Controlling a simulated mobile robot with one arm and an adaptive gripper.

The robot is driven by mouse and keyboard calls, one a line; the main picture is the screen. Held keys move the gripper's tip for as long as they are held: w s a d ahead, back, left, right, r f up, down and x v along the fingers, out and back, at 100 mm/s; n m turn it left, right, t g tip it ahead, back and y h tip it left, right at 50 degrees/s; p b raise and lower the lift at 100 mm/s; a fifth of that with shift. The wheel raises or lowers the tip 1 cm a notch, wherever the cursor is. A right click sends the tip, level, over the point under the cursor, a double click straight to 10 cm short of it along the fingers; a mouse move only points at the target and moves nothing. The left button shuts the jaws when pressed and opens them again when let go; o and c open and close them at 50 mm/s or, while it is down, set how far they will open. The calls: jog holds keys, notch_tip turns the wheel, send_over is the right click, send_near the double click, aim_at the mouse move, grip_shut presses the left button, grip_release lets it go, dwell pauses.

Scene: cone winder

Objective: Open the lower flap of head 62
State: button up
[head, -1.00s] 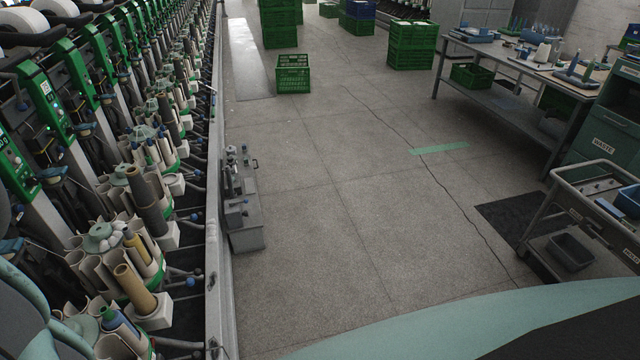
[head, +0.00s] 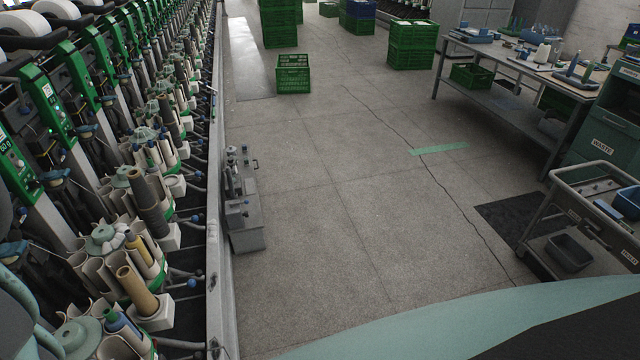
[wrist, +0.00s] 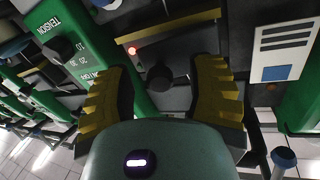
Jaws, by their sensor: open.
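In the wrist view my gripper (wrist: 160,74) is open, its two yellow ridged fingers spread with nothing held between them. Between and beyond the fingers is a dark round knob (wrist: 159,78) on a grey plate of the winding head. A red light (wrist: 132,50) glows above the knob, and a yellow-tan strip (wrist: 168,31) runs along the plate's top edge. I cannot tell whether this plate is the lower flap, nor whether knob and fingers touch. No head number is legible. My gripper does not show clearly in the head view.
A green tension panel (wrist: 68,48) with a black dial stands left of my gripper. A white label plate (wrist: 284,50) is at right. In the head view the winder row (head: 110,170) fills the left, and a grey box (head: 243,215) stands beside it.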

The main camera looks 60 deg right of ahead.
dwell(0.3)
grip_shut()
dwell(0.3)
